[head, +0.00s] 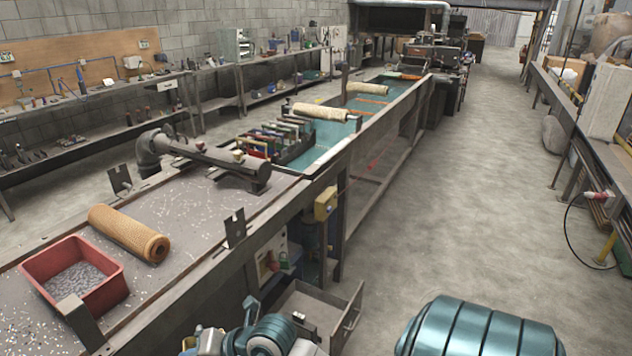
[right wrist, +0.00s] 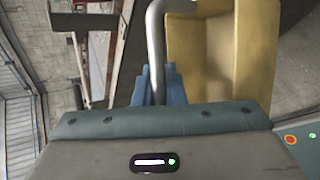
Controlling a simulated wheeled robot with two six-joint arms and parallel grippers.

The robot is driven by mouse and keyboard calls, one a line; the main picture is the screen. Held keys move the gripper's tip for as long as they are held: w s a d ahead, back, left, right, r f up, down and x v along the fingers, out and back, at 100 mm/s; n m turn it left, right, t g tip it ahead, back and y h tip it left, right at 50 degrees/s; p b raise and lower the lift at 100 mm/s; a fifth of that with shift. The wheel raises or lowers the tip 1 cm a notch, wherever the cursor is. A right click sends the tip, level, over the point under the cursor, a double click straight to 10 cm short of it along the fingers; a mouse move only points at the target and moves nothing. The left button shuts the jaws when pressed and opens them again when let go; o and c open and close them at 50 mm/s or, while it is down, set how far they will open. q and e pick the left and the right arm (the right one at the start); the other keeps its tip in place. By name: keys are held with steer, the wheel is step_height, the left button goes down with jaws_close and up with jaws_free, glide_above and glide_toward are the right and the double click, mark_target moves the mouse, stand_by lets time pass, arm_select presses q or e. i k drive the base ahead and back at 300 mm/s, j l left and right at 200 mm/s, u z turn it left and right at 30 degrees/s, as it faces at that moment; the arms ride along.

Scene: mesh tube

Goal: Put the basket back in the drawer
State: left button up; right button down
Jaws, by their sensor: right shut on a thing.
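In the right wrist view my right gripper (right wrist: 155,85) is shut, its blue fingers around a grey bent bar (right wrist: 156,40) that looks like a handle. Right beside the bar is a yellow, open, hollow-sided thing (right wrist: 240,45); it looks like the basket, and the bar bends over towards it at the top. Its far end is cut off or hidden. In the head view an open drawer (head: 318,311) juts out from under the bench, with a pull on its front; the visible part of its inside looks empty.
A red tub (head: 110,293) of grey pellets and an orange mesh tube (head: 128,232) rest on the bench top. Upright metal plates stand along its edge. A small yellow box (head: 326,203) is fixed above the drawer. The concrete aisle (head: 430,220) to the right is clear.

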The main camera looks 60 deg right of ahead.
mark_target(321, 319)
steer(key=l+u, duration=0.1)
steer(key=l, duration=0.45)
steer(key=l+u, duration=0.1)
steer(key=l, duration=0.45)
steer(key=l+u, duration=0.1)
steer(key=l, duration=0.45)
steer(key=k+l, duration=0.1)
steer(key=l, duration=0.4)
steer(key=l+u, duration=0.15)
steer(key=l, duration=0.4)
steer(key=k+l+u, duration=0.1)
steer(key=l, duration=0.45)
steer(key=k+l+u, duration=0.1)
steer(key=l, duration=0.4)
steer(key=k+l+u, duration=0.1)
steer(key=l, duration=0.4)
steer(key=k, duration=0.05)
